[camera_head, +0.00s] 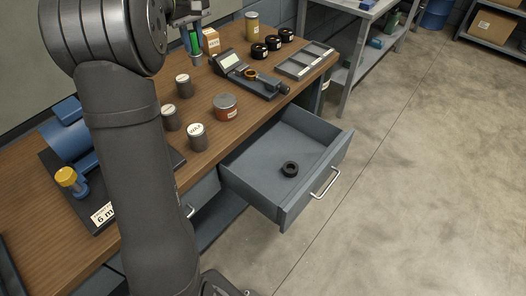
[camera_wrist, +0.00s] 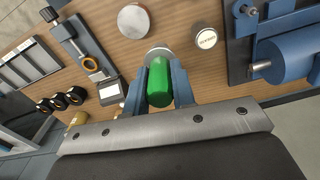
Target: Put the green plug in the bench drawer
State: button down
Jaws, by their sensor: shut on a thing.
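The green plug (camera_wrist: 160,82) is between the two blue-grey fingers of my gripper (camera_wrist: 159,88) in the wrist view, and the fingers are shut on it. Its far end is partly hidden by the plug's body. In the head view the plug (camera_head: 195,42) shows as a small green piece at my gripper (camera_head: 194,38), over the back of the bench. The bench drawer (camera_head: 235,183) stands pulled out at the bench's front, right of and below the gripper in the picture. A black ring (camera_head: 290,169) lies inside it; the rest of its floor is bare.
On the wooden bench (camera_head: 150,115) stand several labelled grey cylinders (camera_head: 197,137), a red-banded tin (camera_head: 225,107), a gauge device (camera_head: 240,68), a grey tray (camera_head: 305,60), black rings (camera_head: 273,42) and a yellow tin (camera_head: 252,22). A blue vise-like fixture (camera_head: 65,130) is at left.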

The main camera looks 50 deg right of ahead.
jog(key=s+d+m, duration=0.2)
jog(key=s+d, duration=0.2)
jog(key=s, duration=0.5)
jog(key=s+d+m, duration=0.2)
jog(key=s+d, duration=0.2)
jog(key=s, duration=0.5)
jog(key=s+d+m, duration=0.2)
jog(key=s+d, duration=0.2)
jog(key=s, duration=0.6)
notch_tip(320, 180, down, 42)
jog(key=shift+w+d+r, duration=0.1)
jog(key=shift+r, duration=0.1)
jog(key=shift+f, duration=0.1)
jog(key=c, duration=1.2)
grip_release()
notch_tip(320, 180, up, 12)
